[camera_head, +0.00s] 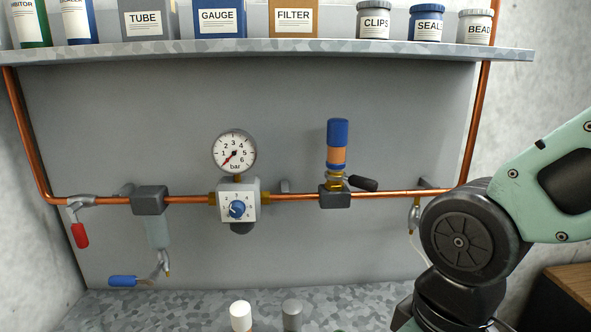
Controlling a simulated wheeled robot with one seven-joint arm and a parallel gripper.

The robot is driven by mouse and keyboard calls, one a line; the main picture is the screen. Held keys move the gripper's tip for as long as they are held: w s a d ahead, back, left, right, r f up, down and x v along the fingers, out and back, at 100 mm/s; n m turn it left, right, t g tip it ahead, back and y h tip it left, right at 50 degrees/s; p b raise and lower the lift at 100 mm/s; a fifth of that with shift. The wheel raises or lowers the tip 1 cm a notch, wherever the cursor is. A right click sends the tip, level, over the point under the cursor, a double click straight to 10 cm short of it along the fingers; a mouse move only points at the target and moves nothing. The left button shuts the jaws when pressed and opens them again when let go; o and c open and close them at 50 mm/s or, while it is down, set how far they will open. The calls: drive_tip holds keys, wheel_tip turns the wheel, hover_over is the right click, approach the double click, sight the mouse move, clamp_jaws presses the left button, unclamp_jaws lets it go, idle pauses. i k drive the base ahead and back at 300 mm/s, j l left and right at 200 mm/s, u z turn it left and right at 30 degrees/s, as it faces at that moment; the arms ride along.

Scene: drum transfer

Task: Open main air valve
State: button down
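No part is labelled as the main air valve. A valve lever with a red grip (80,234) is at the left end of the copper pipe (185,199), its handle hanging down, across the horizontal pipe. A blue-gripped lever (122,281) sits lower, below the grey block, its handle roughly level. A black handle (362,183) sticks out beside the blue and orange cylinder (337,145). The pressure gauge (234,152) has its red needle at the low end. My arm is at the right; my gripper is out of view.
A grey shelf (300,49) with several labelled boxes and jars overhangs the panel. A regulator with a blue knob (237,209) is mid-pipe. A white cylinder (241,316) and a grey cylinder (292,314) stand on the speckled bench (170,312). A wooden surface (574,285) is at right.

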sight(76, 228)
drive_tip(key=u, duration=1.5)
drive_tip(key=i+j+z, duration=0.2)
drive_tip(key=j, duration=0.25)
drive_tip(key=i, duration=0.05)
